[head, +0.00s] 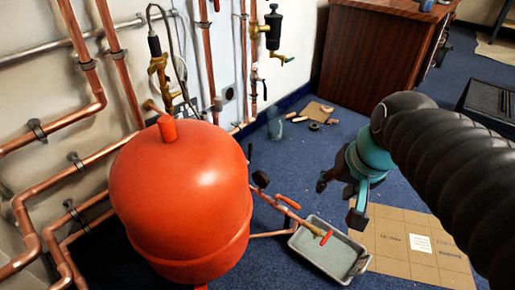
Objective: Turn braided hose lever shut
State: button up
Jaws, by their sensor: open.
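A dark braided hose (168,12) arches at the upper left, beside an upright brass fitting (158,68) at the wall. Its lever is too small and crowded by pipes for me to make out its position for certain. My gripper (338,199) is open and empty, its dark fingers spread, in front of the blue floor at centre right. It is well to the right of and lower in the picture than the hose, apart from it.
The big red tank (180,195) fills the centre left. Copper pipes (108,30) line the wall. A red-handled pipe (288,202) reaches over a grey tray (342,275). Cardboard (400,255) lies on the floor. A wooden cabinet (375,55) stands behind. Blue floor between is mostly free.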

aim_at(250, 149)
jog(key=w+a+f+m+g+y, duration=0.2)
jog(key=w+a+m+y, duration=0.1)
jog(key=w, duration=0.6)
jog(key=w+a+f+m+g+y, duration=0.1)
jog(key=w+a+f+m+y, duration=0.1)
jog(key=w, duration=0.7)
jog(key=w+a+f+m+g+y, duration=0.1)
jog(key=w+a+m+g+y, duration=0.15)
jog(key=w, duration=0.75)
jog(key=w+f+m+t+y, duration=0.1)
jog(key=w+f+m+y, duration=0.2)
jog(key=w+f, duration=0.35)
jog(key=w+f+m+y+p, duration=0.1)
jog(key=w+f+m+y, duration=0.25)
jog(key=f, duration=0.65)
jog(key=w+f+m+t+y, duration=0.1)
jog(key=w+f+m+y, duration=0.15)
jog(key=w+f, duration=0.45)
jog(key=a, duration=0.4)
jog(key=a+f, duration=0.1)
jog(key=a, duration=0.8)
jog(key=shift+s+f, duration=0.15)
jog(key=shift+s, duration=0.2)
grip_shut()
